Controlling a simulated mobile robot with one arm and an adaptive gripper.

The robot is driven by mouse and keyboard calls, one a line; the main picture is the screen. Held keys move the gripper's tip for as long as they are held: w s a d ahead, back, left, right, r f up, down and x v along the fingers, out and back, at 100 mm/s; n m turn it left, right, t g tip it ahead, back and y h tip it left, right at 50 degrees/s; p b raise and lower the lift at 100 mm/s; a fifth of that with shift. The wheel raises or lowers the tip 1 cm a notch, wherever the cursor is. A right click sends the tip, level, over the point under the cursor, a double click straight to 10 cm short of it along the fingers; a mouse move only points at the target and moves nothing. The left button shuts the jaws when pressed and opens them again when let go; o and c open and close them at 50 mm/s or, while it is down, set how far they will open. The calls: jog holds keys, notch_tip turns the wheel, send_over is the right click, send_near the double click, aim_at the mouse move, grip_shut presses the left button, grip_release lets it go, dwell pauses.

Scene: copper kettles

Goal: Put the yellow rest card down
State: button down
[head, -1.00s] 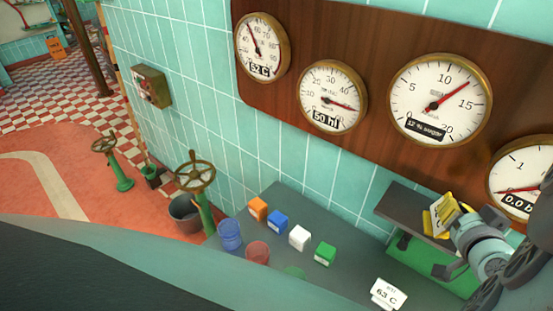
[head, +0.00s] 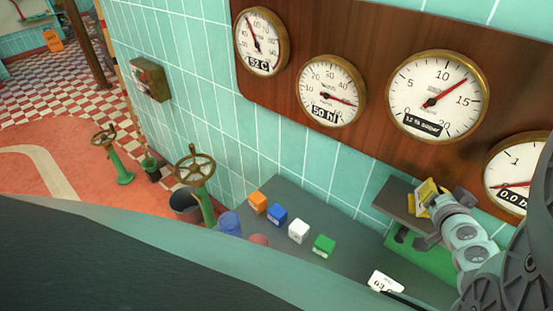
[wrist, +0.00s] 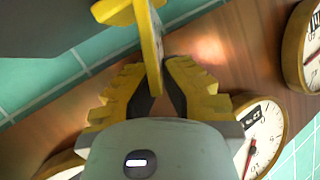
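The yellow rest card (head: 425,192) is in my gripper (head: 432,200), at the right of the head view. It overlaps the right part of a dark grey wall shelf (head: 394,199); I cannot tell whether it touches it. In the wrist view the card (wrist: 151,45) shows nearly edge-on, with a yellow flange at the top. Both yellow-and-black fingers of my gripper (wrist: 158,78) close on it from either side. Its writing cannot be read, and my fingers hide part of it.
Brass-rimmed gauges (head: 437,97) hang on a wooden board above the shelf. On the grey counter below stand orange, blue, white and green blocks (head: 324,246). A white card (head: 385,282) stands at the counter's right. A green panel (head: 440,262) lies under the shelf.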

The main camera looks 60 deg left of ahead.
jog(key=shift+a, duration=0.1)
jog(key=shift+f, duration=0.15)
jog(key=c, duration=1.1)
grip_release()
jog(key=shift+c, duration=0.2)
